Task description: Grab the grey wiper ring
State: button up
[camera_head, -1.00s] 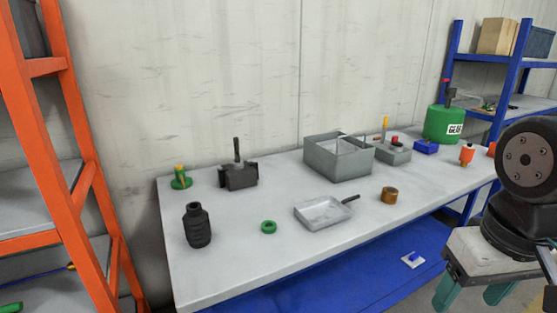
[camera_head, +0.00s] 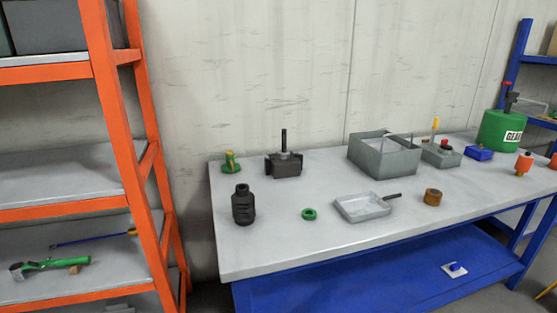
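I cannot make out a grey wiper ring in this view. A small green ring (camera_head: 309,214) lies flat near the front of the grey-topped workbench (camera_head: 275,250). A brown ring-like cylinder (camera_head: 432,197) stands further right, beyond a shallow grey tray (camera_head: 362,207) with a dark handle. The inside of the deep grey box (camera_head: 385,163) at the back is mostly hidden. My gripper is not in view.
A black ribbed cylinder (camera_head: 243,206), a green part (camera_head: 231,163) and a dark vise-like block (camera_head: 284,164) stand on the bench's left. A green canister (camera_head: 502,130) is at right. An orange-framed shelf (camera_head: 125,130) stands left. The bench's front left is clear.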

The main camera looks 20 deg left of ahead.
aim_at(280, 154)
jog(key=k, duration=0.35)
jog(key=u, duration=0.8)
jog(key=i, duration=1)
jog(key=u, duration=0.1)
jog(key=k, duration=0.45)
jog(key=z, duration=0.9)
jog(key=i, duration=1.3)
jog(key=u, duration=0.95)
jog(key=i, duration=0.2)
jog(key=u, duration=0.25)
